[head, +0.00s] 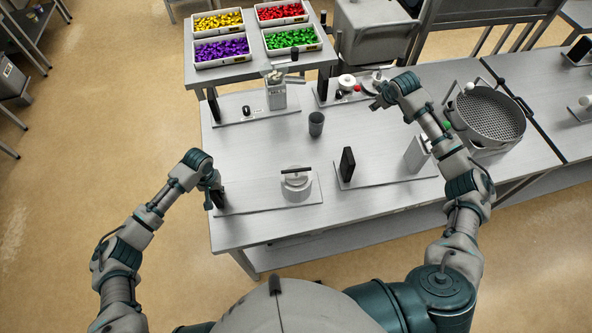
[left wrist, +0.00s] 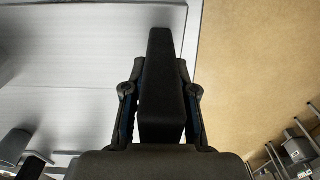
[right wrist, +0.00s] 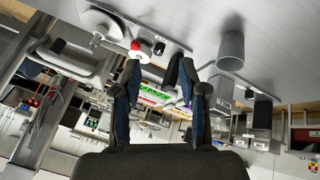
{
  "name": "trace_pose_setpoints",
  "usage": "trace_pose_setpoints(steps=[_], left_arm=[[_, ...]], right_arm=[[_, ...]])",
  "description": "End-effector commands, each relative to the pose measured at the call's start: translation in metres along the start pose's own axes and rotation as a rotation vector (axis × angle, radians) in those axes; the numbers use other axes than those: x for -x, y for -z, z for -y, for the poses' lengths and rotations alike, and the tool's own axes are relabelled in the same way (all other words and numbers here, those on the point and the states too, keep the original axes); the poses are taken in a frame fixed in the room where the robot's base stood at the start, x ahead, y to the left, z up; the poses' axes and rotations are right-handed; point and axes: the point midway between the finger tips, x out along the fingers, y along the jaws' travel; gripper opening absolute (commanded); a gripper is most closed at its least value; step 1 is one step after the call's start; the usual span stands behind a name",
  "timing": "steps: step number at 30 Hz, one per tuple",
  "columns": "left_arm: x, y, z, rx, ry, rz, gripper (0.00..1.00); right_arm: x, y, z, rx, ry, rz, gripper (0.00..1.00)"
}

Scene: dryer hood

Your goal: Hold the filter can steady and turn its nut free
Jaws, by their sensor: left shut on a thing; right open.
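A round pale metal can (head: 297,183) with a black bar across its top stands on the front left plate (head: 255,196). The frames do not show for sure whether this is the filter can or whether the bar turns its nut. My left gripper (head: 216,192) is at that plate's left end, shut on a black upright block (left wrist: 162,85), apart from the can. My right gripper (head: 376,101) is open and empty above the back right of the table. In the right wrist view its open fingers (right wrist: 163,85) hold nothing.
A dark grey cup (head: 316,124) stands mid-table, also in the right wrist view (right wrist: 231,50). Another plate with a black block (head: 347,164) lies front right. A plate with a red knob (head: 358,88) is behind. A round sieve (head: 490,118) stands right. Bins hold coloured pieces (head: 221,48).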

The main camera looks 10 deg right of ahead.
Motion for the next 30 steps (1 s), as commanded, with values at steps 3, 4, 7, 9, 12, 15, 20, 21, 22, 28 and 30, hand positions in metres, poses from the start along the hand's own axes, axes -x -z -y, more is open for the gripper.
trace_pose_setpoints(steps=[3,4,7,9,12,15,20,21,22,28,30], left_arm=[[-0.008,-0.005,0.001,0.0,0.006,0.013,0.0],[-0.008,-0.005,0.001,0.001,0.006,0.013,0.0],[-0.008,-0.005,0.001,0.001,0.008,0.013,0.0],[-0.008,-0.005,0.001,0.001,0.008,0.013,0.0],[-0.008,-0.005,0.001,0.002,0.01,0.013,0.0],[-0.008,-0.005,0.001,0.002,0.012,0.013,0.0],[-0.008,-0.005,0.001,0.003,0.014,0.013,0.0],[-0.008,-0.005,0.001,0.003,0.014,0.014,0.0],[-0.008,-0.005,0.001,0.003,0.014,0.014,0.0],[-0.008,-0.005,0.002,0.004,0.013,0.014,0.0],[-0.008,-0.005,0.002,0.004,0.013,0.014,0.0]], right_arm=[[0.017,0.049,0.107,0.265,0.184,0.018,0.42],[0.024,0.057,0.133,0.338,0.227,0.027,0.42],[0.051,0.072,0.21,0.587,0.353,0.062,0.42],[0.07,0.073,0.254,0.755,0.423,0.092,0.42],[0.095,0.067,0.297,0.96,0.496,0.137,0.42],[0.111,0.059,0.322,1.097,0.539,0.174,0.42],[0.111,0.048,0.336,1.173,0.564,0.201,0.42],[0.107,0.046,0.338,1.174,0.564,0.202,0.42],[0.102,0.044,0.339,1.173,0.564,0.201,0.42],[0.066,0.025,0.352,1.168,0.565,0.202,0.42],[0.054,0.019,0.357,1.168,0.563,0.202,0.42]])
